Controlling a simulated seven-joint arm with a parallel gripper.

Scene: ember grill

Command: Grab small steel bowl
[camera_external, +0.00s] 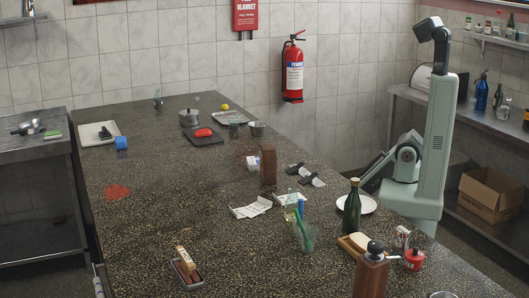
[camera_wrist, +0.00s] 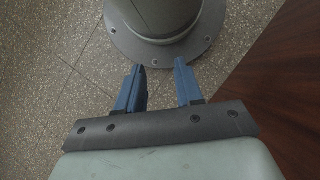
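Small metal vessels stand toward the back of the long speckled counter (camera_external: 150,240). One is a rounded steel pot or bowl (camera_external: 188,118); another is a small grey cup-like vessel (camera_external: 257,129) to its right. I cannot tell for certain which is the small steel bowl. My gripper (camera_wrist: 160,66) is open and empty in the wrist view, its two blue fingers apart above the floor and beside my round base. In the external view my arm is folded at the counter's right side, well away from these vessels; my fingertips cannot be made out there.
A black tray with a red item (camera_external: 204,133) lies near the vessels. A wooden block (camera_external: 268,164), a green bottle (camera_external: 352,208) and a pepper mill (camera_external: 371,274) stand along the right side. A fire extinguisher (camera_external: 293,75) hangs behind. The counter's left middle is mostly clear.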

